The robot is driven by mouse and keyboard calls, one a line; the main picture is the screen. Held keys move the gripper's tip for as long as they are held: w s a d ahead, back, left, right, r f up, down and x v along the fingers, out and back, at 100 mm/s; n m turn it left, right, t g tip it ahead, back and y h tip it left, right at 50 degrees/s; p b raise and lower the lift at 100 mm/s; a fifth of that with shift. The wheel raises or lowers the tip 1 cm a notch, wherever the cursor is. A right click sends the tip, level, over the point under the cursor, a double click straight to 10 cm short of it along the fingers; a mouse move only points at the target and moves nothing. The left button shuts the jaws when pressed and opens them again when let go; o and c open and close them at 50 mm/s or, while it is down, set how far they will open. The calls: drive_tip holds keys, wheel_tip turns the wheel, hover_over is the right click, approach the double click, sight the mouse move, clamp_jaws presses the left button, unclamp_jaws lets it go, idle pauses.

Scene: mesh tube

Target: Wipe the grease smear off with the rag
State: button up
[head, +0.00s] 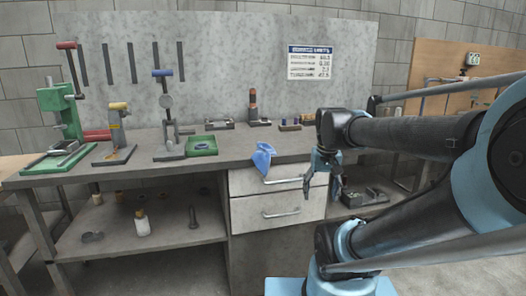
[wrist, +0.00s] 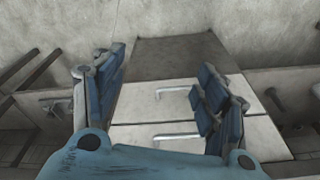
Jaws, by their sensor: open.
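A crumpled blue rag (head: 263,157) lies at the front edge of the workbench (head: 215,158), partly draped over it above the drawers. In the head view my gripper (head: 322,182) is open and empty, pointing down in front of the drawers, to the right of the rag and apart from it. In the wrist view my gripper (wrist: 163,72) has its blue fingers spread wide with nothing between them. I cannot make out the rag there, nor a grease smear in either view.
A green tray (head: 201,146), a green press (head: 60,115) and other fixtures stand on the bench's left and middle. Two drawers (head: 279,208) with handles sit below. Bare benchtop lies around the rag.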

drive_tip(key=w+a+r+m+g, duration=0.1)
drive_tip(key=w+a+r, duration=0.3)
drive_tip(key=w+r, duration=0.25)
drive_tip(key=w+a+r+m, duration=0.1)
drive_tip(key=w+a+r, duration=0.3)
drive_tip(key=w+r, duration=0.25)
drive_tip(key=m, duration=0.2)
approach(263, 152)
drive_tip(key=shift+g, duration=0.4)
drive_tip(key=shift+w+f, duration=0.1)
drive_tip(key=shift+f, duration=1.2)
drive_tip(key=shift+w+f, duration=0.15)
drive_tip(key=shift+f, duration=1.15)
drive_tip(key=shift+f, duration=0.2)
drive_tip(key=shift+f, duration=0.9)
drive_tip(key=shift+c, duration=0.2)
drive_tip(key=shift+s, duration=0.1)
drive_tip(key=c, duration=0.9)
drive_tip(key=shift+o, duration=0.2)
